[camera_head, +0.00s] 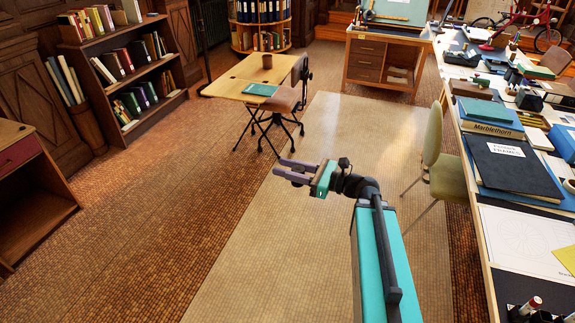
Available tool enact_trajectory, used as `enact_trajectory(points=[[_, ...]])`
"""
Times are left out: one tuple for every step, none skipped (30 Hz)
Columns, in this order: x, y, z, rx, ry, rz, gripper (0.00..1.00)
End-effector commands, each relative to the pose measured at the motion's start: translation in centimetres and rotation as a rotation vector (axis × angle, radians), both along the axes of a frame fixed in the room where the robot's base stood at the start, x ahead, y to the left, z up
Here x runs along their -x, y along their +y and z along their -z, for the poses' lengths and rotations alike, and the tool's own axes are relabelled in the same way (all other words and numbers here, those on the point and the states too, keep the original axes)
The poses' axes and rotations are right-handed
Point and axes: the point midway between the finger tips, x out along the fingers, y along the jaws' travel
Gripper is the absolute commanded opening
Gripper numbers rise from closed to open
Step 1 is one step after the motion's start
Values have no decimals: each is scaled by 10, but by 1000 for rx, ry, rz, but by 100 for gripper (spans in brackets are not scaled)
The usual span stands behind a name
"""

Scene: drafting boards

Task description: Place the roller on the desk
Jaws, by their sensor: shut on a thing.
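My gripper (292,172) is in mid-air over the pale floor strip, with its purple fingers pointing left. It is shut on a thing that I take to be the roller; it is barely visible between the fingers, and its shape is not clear. A small light wood desk (228,83) with folding legs stands beyond the gripper, up and to the left. A teal book and a brown cup are on it. A long desk (484,250) crowded with things runs along the right side. The gripper is apart from both.
An office chair (284,98) stands against the small desk's right side. A pale green chair (440,160) is beside the long desk. A bookcase (85,62) is at the left, and a wooden drawer unit (368,75) at the back. The pale floor strip (300,260) is clear.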

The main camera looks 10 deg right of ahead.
Motion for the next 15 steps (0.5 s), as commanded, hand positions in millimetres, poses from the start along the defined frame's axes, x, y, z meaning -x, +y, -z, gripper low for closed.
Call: enact_trajectory(points=[[0,0,-13,-1,1,-1,7],[0,0,-16,-1,1,-2,7],[1,1,-20,-1,0,-2,7],[1,1,-23,-1,0,-3,7],[1,1,-26,-1,1,-3,7],[1,1,-30,-1,0,-3,7],[1,1,-33,-1,0,-4,7],[1,1,-36,-1,0,-4,7],[1,1,-40,-1,0,-4,7],[1,1,-43,-1,-1,-4,7],[1,1,-46,-1,0,-4,7],[1,1,-50,-1,0,-4,7],[1,1,-53,-1,0,-4,7],[1,1,-55,-1,0,-4,7],[2,1,-58,-1,1,-4,7]])
